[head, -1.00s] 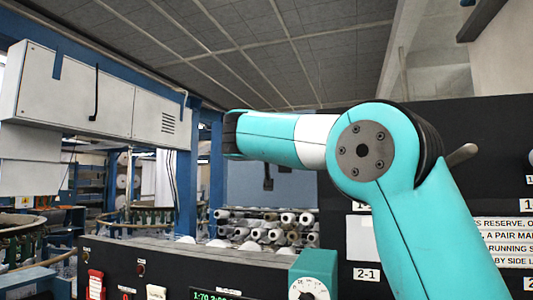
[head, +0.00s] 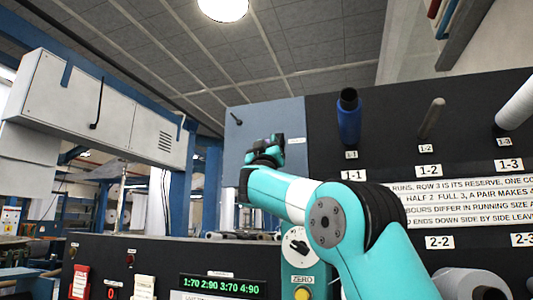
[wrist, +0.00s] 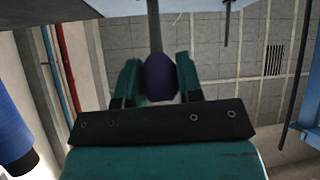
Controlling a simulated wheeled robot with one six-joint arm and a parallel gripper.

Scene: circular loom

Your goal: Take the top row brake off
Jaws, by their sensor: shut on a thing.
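In the wrist view a dark purple knob (wrist: 160,78) on a grey rod (wrist: 154,25) sits between the fingers of my gripper (wrist: 158,90); I take it to be the brake's handle. My gripper is shut on it. In the head view my gripper (head: 275,145) is raised in front of the blue-grey panel (head: 290,115) at the left end of the top row. The gripper hides the knob there. A small label (head: 297,140) is just right of the gripper.
A blue bobbin (head: 349,117) stands on peg 1-1, close to the gripper's right; it also shows in the wrist view (wrist: 15,125). Peg 1-2 (head: 432,117) is bare. A thin rod (head: 237,120) sticks out left of the gripper. A dial box (head: 300,250) is below my arm.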

